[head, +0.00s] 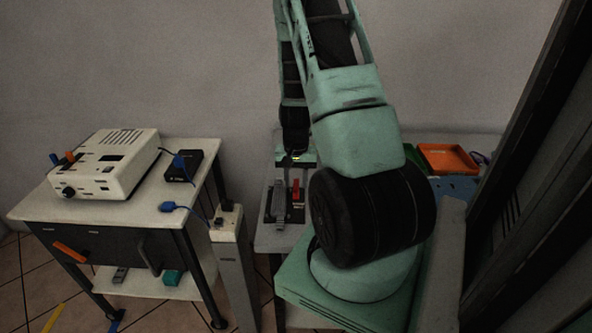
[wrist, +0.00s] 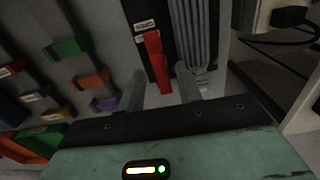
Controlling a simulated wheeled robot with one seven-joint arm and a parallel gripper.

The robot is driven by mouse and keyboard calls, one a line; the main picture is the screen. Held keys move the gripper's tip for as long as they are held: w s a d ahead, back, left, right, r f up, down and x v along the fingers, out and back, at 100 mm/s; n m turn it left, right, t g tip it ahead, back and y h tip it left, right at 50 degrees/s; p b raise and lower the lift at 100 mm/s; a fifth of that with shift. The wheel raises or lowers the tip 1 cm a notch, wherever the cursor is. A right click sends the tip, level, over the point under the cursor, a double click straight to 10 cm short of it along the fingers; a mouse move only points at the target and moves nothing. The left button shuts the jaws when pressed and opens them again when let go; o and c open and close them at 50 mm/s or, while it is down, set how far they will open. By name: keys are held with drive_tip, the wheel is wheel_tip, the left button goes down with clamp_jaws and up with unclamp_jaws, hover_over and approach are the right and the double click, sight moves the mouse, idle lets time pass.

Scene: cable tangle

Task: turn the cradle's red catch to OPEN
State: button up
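The red catch (wrist: 156,62) is a long red lever on a dark cradle plate (wrist: 136,10). In the wrist view it appears in the gap between my gripper's two grey fingers, apart from both, its lower end nearest them. My gripper (wrist: 160,76) is open and holds nothing. A grey ribbed bundle (wrist: 195,35) lies right of the catch. In the head view the red catch (head: 296,188) stands upright-looking on the small bench, with my gripper (head: 295,157) just behind it.
Colored holders, including a green one (wrist: 66,47) and an orange one (wrist: 92,80), lie left of the cradle. In the head view a white cart table (head: 120,215) carries a cream device (head: 105,165) and black box (head: 183,166). An orange tray (head: 447,158) sits right.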

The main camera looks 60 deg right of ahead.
sight(296, 184)
wheel_tip(296, 184, up, 17)
drive_tip(key=shift+r, duration=0.15)
idle(0.8)
drive_tip(key=w+a+r+n+y, duration=0.1)
drive_tip(key=w+a+n, duration=0.3)
drive_tip(key=a, duration=0.9)
drive_tip(key=w+a+r+n, duration=0.1)
drive_tip(key=w+a+n, duration=0.3)
drive_tip(key=a, duration=0.9)
drive_tip(key=s+a+n, duration=1.2)
drive_tip(key=s+a, duration=0.4)
drive_tip(key=a, duration=0.4)
drive_tip(key=shift+s+a+r, duration=0.2)
drive_tip(key=shift+a, duration=0.05)
